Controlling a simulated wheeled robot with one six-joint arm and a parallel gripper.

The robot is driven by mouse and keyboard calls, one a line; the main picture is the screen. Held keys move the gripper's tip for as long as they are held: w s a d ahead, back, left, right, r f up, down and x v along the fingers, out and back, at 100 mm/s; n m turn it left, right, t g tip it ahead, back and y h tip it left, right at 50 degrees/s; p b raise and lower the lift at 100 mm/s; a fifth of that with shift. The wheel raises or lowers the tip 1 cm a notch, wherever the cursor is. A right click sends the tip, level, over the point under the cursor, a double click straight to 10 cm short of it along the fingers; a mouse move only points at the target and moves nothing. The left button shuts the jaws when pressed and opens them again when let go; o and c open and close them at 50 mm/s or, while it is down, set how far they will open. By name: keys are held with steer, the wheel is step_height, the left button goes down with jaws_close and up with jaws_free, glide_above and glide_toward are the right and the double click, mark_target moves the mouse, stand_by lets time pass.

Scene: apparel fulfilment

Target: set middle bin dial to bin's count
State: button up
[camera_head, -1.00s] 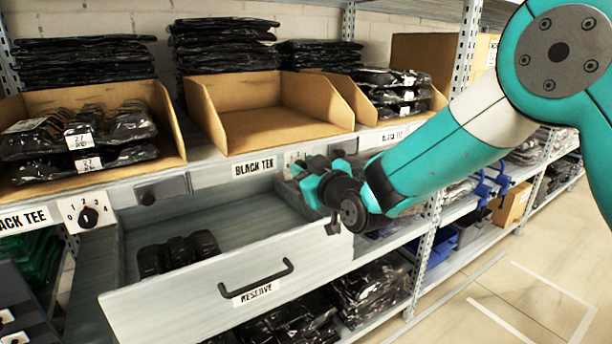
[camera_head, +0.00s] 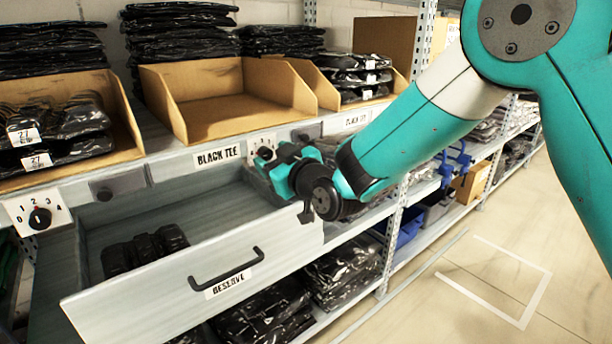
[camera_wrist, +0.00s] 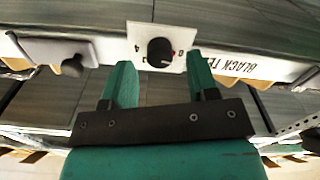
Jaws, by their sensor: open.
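The middle bin (camera_head: 220,112) is an open cardboard bin in the head view, and its visible inside is empty. Below it, a BLACK TEE label (camera_head: 217,157) and a white dial plate (camera_head: 262,142) sit on the shelf edge. The dial's round black knob shows in the wrist view (camera_wrist: 160,52), with numbers around it; its pointer setting is not clear. My gripper (camera_head: 275,160) is at this dial. In the wrist view my gripper (camera_wrist: 161,75) is open, its two green fingers to either side of the knob's line and apart from the knob.
Another dial (camera_head: 40,217) is at the left. Side bins (camera_head: 125,130) and (camera_head: 320,85) hold packed black tees. Clear floor lies at the right.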

steer(key=b+v, duration=0.5)
steer(key=v, duration=1)
steer(key=shift+s+d, duration=0.2)
steer(key=shift+d, duration=0.05)
steer(key=s+d+f+m+g+h, duration=0.2)
steer(key=s+d+f+g+h, duration=0.1)
steer(key=s+g, duration=0.55)
steer(key=s+d+f+m+g+h, duration=0.15)
steer(key=s+d+f+g, duration=0.35)
steer(key=s, duration=0.7)
step_height(320, 180, up, 24)
steer(key=s+g+h+p, duration=0.1)
steer(key=p, duration=2.1)
steer(key=shift+s+f, duration=0.2)
